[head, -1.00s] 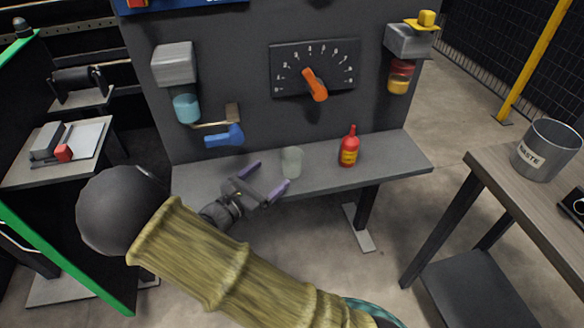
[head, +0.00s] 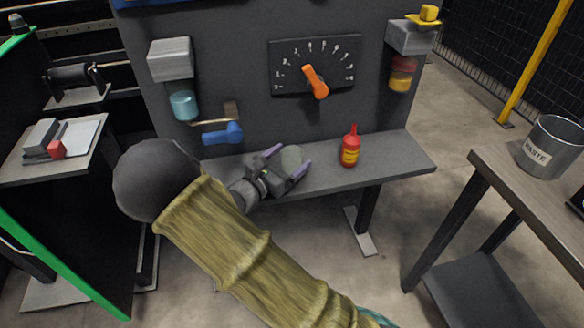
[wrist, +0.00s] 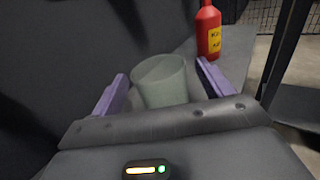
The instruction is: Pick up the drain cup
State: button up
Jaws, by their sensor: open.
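The drain cup (head: 291,158) is a pale grey-green, translucent cup standing upright on the grey shelf (head: 390,160) below the dial panel. In the wrist view the cup (wrist: 162,80) sits between the two purple fingers. My gripper (head: 287,168) is open around the cup, one finger on each side. In the wrist view my gripper (wrist: 165,85) shows a gap beside the cup on both sides. The cup's lower part is hidden by the gripper body.
A red bottle (head: 350,147) with a yellow label stands on the shelf to the right of the cup; it also shows in the wrist view (wrist: 208,32). A blue-handled valve (head: 222,134) is on the panel at left. A waste bin (head: 549,147) stands on the right table.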

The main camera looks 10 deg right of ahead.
jog(key=shift+w+d, duration=0.2)
jog(key=shift+d, duration=0.1)
jog(key=c, duration=1.1)
jog(key=shift+o, duration=0.2)
jog(key=shift+r, duration=0.1)
notch_tip(320, 180, up, 7)
jog(key=s+p, duration=0.1)
jog(key=p, duration=0.7)
